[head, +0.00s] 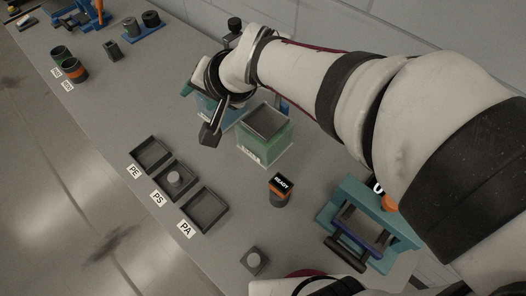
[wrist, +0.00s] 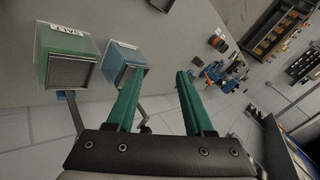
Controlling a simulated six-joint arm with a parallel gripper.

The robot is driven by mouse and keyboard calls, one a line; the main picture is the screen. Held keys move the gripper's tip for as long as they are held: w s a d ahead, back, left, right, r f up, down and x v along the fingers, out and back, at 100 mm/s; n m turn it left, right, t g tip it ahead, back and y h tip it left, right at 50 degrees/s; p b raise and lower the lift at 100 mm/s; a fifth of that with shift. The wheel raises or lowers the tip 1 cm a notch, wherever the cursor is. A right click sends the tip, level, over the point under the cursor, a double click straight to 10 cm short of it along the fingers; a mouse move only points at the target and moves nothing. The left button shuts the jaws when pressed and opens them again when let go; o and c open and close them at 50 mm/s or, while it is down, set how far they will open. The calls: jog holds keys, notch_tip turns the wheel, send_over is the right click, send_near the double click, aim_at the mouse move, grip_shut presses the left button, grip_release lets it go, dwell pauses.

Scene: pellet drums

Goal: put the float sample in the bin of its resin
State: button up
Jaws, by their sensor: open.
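Three dark square bins stand in a row in the head view: PE (head: 150,154), PS (head: 165,186) and PA (head: 205,210). A pale round piece (head: 174,179) lies in the PS bin. The PE and PA bins look empty. A green tank (head: 264,146) and a blue tank (head: 212,104) stand behind the bins; both show in the wrist view, the green one (wrist: 62,42) left of the blue one (wrist: 115,62). My gripper (wrist: 157,72) is open, its teal fingers apart with nothing between them. It is over the blue tank's side, partly hiding it in the head view. I cannot tell which piece is the float sample.
A black and orange device reading READY (head: 280,190) stands right of the bins. A teal frame (head: 335,205) is further right. A grey block with a round top (head: 254,260) is near the front. Labelled cups (head: 74,70) and a blue rack (head: 142,36) stand far left.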

jog(key=s+d+f+m+g+h, duration=0.1)
jog(key=s+d+f+g+h, duration=0.1)
jog(key=s+d, duration=0.6)
jog(key=s+d+f+g+h, duration=0.2)
jog(key=s+d+f+g, duration=0.2)
jog(key=s, duration=1)
jog(key=d, duration=0.3)
jog(key=shift+d+f+m, duration=0.25)
jog(key=shift+d+m, duration=0.1)
jog(key=shift+m, duration=0.05)
